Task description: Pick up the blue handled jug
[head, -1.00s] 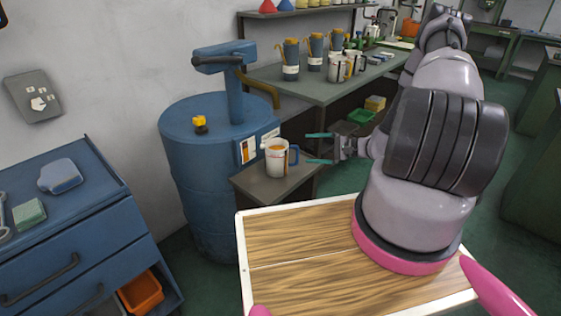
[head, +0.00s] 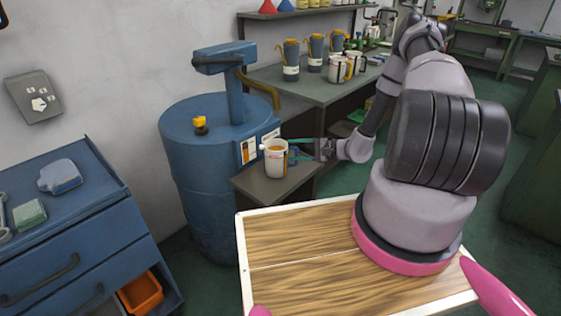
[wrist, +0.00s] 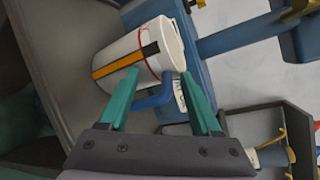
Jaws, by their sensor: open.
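The blue handled jug (head: 274,160) is white with an orange and black stripe. It stands upright on a small dark side table (head: 262,186), its handle on the right, facing my gripper. My gripper (head: 290,151) is open, its teal fingers level and reaching toward the handle from the right. In the wrist view the jug (wrist: 132,58) appears tilted by the camera's angle. Its blue handle (wrist: 153,98) lies between the two fingers of my gripper (wrist: 160,76). I cannot tell whether either finger touches the jug.
A blue drum (head: 205,150) with a pump stands just left of and behind the side table. A blue drawer cabinet (head: 75,235) stands at left.

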